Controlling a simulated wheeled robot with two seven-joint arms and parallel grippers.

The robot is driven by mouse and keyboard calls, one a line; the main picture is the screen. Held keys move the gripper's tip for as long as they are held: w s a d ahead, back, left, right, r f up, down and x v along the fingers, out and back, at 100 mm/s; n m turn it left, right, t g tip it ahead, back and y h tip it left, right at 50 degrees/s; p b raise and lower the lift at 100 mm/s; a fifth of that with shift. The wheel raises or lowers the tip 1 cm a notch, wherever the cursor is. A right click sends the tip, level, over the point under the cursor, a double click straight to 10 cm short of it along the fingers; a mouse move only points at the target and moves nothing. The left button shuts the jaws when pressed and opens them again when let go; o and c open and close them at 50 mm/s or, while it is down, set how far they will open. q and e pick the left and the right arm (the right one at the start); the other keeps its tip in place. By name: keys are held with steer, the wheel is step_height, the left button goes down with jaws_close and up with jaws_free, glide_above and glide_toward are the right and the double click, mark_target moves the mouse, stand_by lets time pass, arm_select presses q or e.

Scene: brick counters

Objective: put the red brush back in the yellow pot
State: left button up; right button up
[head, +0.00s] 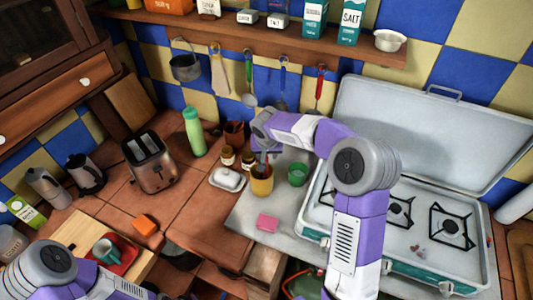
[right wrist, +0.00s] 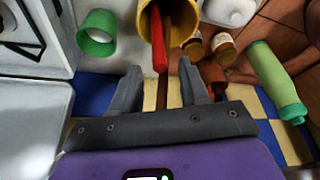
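The yellow pot (head: 262,184) stands on the pale counter left of the stove; the right wrist view shows its open mouth (right wrist: 185,28). The red brush (right wrist: 159,42) has its red part across the pot's mouth, sticking out towards my right gripper. How deep it sits in the pot is hidden. My right gripper (right wrist: 160,68) is open, its two fingers apart on either side of the brush's line, with a gap to each. In the head view the right gripper (head: 266,148) is just above the pot. My left arm shows at lower left, but its gripper is out of view.
A green cup (head: 298,174) stands close right of the pot. A white butter dish (head: 228,180) and brown jars (head: 248,159) stand close left and behind. A pink sponge (head: 267,222) lies in front. The open stove (head: 405,215) is at right. Utensils hang on the wall behind.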

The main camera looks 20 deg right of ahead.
steer(key=v, duration=0.7)
steer(key=shift+r, duration=0.25)
steer(key=shift+r, duration=0.1)
stand_by(0.4)
